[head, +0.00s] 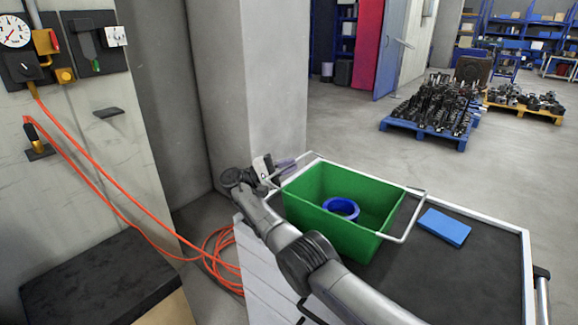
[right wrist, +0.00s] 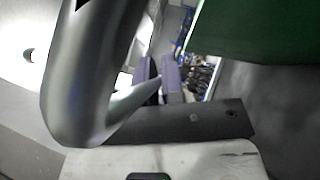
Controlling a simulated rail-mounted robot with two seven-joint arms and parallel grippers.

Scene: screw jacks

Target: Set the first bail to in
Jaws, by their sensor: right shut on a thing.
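A green crate (head: 318,218) with a blue ring (head: 341,208) inside stands on the dark-topped cart. One pale wire bail (head: 312,154) is at the crate's far left end, partly hidden by my right gripper. The other bail (head: 404,238) sticks out past the crate's right end, over the cart top. My right gripper (head: 288,163) has purple fingers and is shut on the far-left bail. In the right wrist view the bail's metal bar (right wrist: 85,85) looms large and runs to the fingers (right wrist: 161,78). The green crate wall (right wrist: 250,30) is at upper right. My left gripper is not in view.
A blue block (head: 444,227) lies on the cart top (head: 480,275), right of the crate. Orange hose (head: 120,185) hangs at the left wall and coils on the floor by the cart. A concrete pillar (head: 270,75) stands behind my right gripper.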

